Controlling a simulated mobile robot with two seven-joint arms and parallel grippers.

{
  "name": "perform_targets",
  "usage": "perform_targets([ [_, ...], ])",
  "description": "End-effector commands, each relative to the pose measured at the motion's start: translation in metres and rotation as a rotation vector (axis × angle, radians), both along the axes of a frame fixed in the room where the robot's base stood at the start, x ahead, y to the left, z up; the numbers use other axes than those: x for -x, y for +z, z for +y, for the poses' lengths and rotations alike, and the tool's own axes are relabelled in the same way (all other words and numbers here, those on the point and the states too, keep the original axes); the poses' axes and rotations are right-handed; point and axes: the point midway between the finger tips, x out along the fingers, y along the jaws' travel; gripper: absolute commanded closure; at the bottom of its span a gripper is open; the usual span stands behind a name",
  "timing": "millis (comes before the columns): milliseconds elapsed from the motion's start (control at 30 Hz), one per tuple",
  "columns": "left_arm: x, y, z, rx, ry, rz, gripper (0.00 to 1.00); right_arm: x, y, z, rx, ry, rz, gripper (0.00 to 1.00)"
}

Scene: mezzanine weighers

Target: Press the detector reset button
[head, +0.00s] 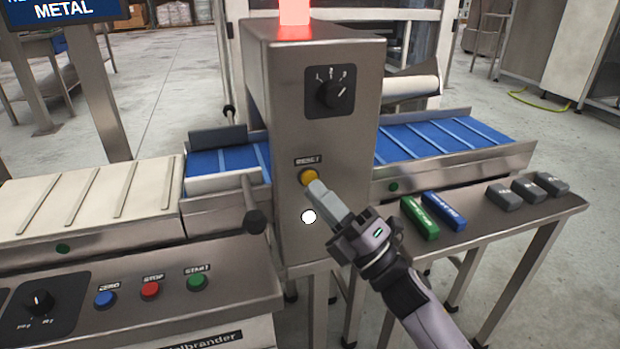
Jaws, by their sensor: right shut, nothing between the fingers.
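The reset button (309,176) is a yellow-orange round button under a RESET label on the front of the steel detector housing (285,130). My right gripper (316,190) is shut and empty. Its fingertips are at the lower right edge of the button in the picture and overlap it slightly. I cannot tell whether they touch it. A black rotary knob (330,92) sits higher on the same face. A red lamp (294,12) glows on top of the housing. My left gripper is not in view.
Blue conveyor belts (440,138) run out on both sides of the housing. A side shelf (500,222) holds a green block (420,217), a blue block (445,211) and grey blocks (526,190). A control panel at lower left has blue (105,298), red (150,289) and green (197,281) buttons.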

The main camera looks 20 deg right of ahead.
Motion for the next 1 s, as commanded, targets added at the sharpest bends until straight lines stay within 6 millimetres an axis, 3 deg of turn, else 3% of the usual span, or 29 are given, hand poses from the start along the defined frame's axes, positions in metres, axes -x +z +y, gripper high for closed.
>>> perform_targets([
  [1000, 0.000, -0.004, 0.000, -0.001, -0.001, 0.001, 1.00, -0.012, 0.000, 0.001, 0.000, 0.000, 0.000, 1.00],
])
